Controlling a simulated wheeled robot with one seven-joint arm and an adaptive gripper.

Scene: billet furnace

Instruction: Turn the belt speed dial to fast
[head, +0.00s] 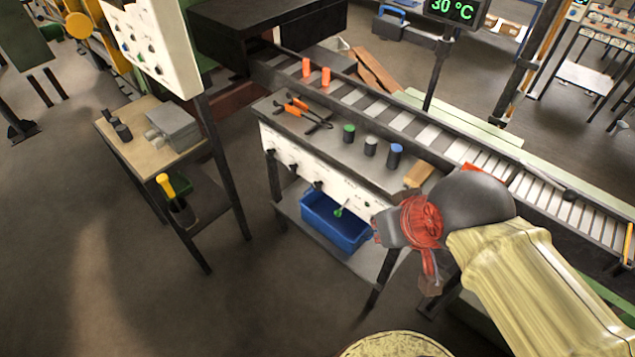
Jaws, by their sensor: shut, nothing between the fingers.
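A second white panel (160,45) with small knobs stands upper left. My gripper (430,287) is shut and empty, hanging in front of the bench's right end, apart from the visible knobs. My arm hides the panel's right end.
The roller conveyor (420,128) runs behind the bench, with two orange pieces (326,77) on it. Tongs (298,106) and three capped cylinders (370,146) stand on the bench. A blue bin (335,222) sits on the shelf below. A side table (140,125) is left; floor between is clear.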

